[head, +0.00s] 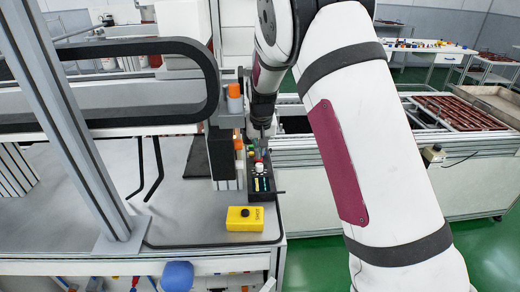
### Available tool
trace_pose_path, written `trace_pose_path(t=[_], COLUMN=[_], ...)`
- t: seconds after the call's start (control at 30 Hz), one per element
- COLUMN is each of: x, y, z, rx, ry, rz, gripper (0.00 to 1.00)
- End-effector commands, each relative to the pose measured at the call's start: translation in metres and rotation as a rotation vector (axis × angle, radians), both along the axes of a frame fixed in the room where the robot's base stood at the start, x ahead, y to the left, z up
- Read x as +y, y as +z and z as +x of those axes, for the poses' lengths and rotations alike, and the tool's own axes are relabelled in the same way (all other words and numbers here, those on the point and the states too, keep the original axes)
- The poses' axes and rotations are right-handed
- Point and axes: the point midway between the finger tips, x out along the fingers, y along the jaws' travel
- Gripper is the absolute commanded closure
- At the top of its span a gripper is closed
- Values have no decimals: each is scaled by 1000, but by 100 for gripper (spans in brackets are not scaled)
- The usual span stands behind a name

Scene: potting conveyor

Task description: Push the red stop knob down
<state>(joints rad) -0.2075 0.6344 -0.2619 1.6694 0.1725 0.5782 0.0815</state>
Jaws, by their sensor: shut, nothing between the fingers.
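A dark control box (262,185) sits on the grey table near its right edge, with small coloured buttons on top. A small red knob (259,162) with white below it shows on this box, tiny in the picture. My gripper (262,136) points down just above and behind the red knob. Its fingers are shut and empty. I cannot tell whether the fingertips touch the knob, and they partly hide the far end of the box.
A yellow box (245,218) with a black button stands in front of the control box. A conveyor with brown trays (455,112) lies at the right. The table's left middle is mostly clear.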

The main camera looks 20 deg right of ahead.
Motion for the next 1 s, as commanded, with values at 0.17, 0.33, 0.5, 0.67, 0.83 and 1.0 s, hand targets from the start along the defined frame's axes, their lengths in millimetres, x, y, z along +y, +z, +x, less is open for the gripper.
trace_pose_path(t=[0.17, 0.33, 0.5, 0.67, 0.83, 1.0], x=[1, 4, 5, 6, 7, 7], y=[21, 55, 86, 105, 114, 114], z=[-5, -14, -24, -30, -32, -33], rx=[-4, -5, -5, -3, -3, -2], ry=[0, 2, 1, 1, 0, 0], rz=[0, 1, 1, 0, 0, 1], gripper=[100, 100, 100, 100, 100, 100])
